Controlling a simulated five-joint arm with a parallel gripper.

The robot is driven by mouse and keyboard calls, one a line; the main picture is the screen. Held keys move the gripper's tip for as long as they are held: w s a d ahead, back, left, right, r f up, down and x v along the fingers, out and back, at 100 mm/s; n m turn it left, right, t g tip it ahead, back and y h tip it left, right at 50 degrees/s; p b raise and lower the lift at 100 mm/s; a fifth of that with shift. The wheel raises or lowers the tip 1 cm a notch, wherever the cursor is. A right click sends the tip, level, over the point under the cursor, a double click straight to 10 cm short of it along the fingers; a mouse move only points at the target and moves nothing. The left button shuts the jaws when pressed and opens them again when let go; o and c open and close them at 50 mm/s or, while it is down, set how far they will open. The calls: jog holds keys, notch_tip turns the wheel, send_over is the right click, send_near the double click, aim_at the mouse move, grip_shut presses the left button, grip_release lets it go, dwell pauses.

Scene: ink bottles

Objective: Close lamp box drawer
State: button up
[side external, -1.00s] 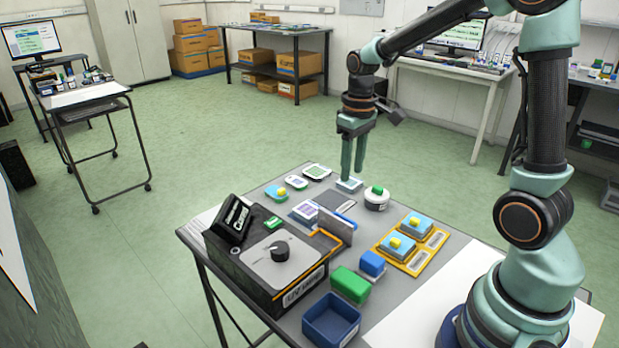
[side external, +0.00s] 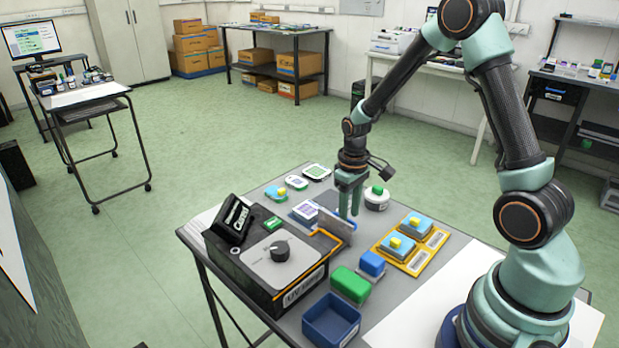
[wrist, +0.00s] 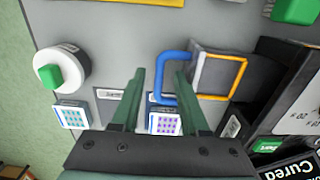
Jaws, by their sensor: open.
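The lamp box (side external: 262,278) is a black box with a grey top, a dark knob and a UV label. Its drawer stands pulled out at the box's far right side, with a grey front panel (side external: 335,228) and an orange edge. In the wrist view the open drawer (wrist: 218,73) has a dark floor and a blue loop handle (wrist: 163,60) on its front. My gripper (side external: 349,214) points down just beyond the drawer front, open and empty. In the wrist view its fingertips (wrist: 158,72) appear on either side of the handle's bar; I cannot tell their height against it.
A yellow tray (side external: 410,265) with blue and yellow pieces lies right of the drawer. A round white jar with a green cap (side external: 377,198) stands close behind my gripper. Green (side external: 350,284) and blue (side external: 372,263) blocks and a blue bin (side external: 331,320) are in front.

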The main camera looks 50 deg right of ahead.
jog(key=shift+f, duration=0.3)
grip_shut()
dwell(1.3)
